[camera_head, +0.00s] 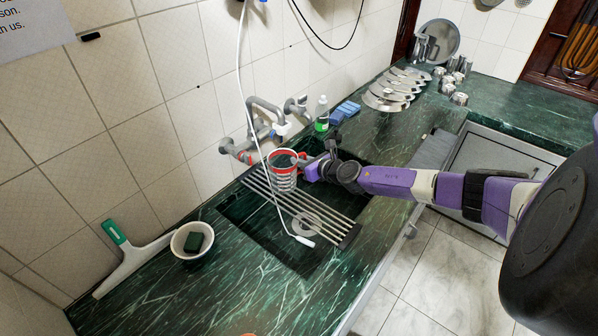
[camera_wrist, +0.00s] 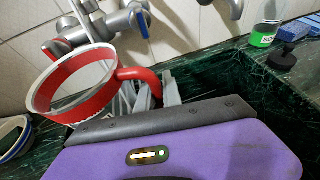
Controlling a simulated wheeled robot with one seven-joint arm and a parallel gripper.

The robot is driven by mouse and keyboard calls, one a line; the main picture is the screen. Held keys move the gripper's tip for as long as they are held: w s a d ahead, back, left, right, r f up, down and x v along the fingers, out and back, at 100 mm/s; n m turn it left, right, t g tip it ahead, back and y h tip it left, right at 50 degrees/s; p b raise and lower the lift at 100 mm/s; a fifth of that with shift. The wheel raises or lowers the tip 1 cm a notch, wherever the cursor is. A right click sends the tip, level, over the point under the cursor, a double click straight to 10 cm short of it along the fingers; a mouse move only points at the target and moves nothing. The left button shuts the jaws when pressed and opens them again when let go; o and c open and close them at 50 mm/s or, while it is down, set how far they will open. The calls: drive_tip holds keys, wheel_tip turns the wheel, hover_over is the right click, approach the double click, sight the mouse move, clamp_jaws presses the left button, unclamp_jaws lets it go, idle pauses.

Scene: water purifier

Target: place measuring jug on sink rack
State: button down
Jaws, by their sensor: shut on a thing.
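The measuring jug (camera_head: 284,170) has a red rim, red markings and a red handle. In the head view it is upright over the metal bars of the sink rack (camera_head: 318,211), which spans the sink. I cannot tell whether its base touches the bars. My gripper (camera_head: 316,167) is at the jug's right side, shut on its handle. In the wrist view the jug (camera_wrist: 77,85) shows at the left, with its handle reaching right behind the dark gripper edge.
Grey taps (camera_head: 262,112) and a white hose (camera_head: 240,75) are close behind and over the jug.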

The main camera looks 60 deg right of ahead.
drive_tip(key=shift+s+f+b, duration=0.15)
drive_tip(key=shift+f+b, duration=0.65)
drive_tip(key=shift+f, duration=1.4)
drive_tip(key=shift+f, duration=0.1)
drive_tip(key=c, duration=1.5)
unclamp_jaws()
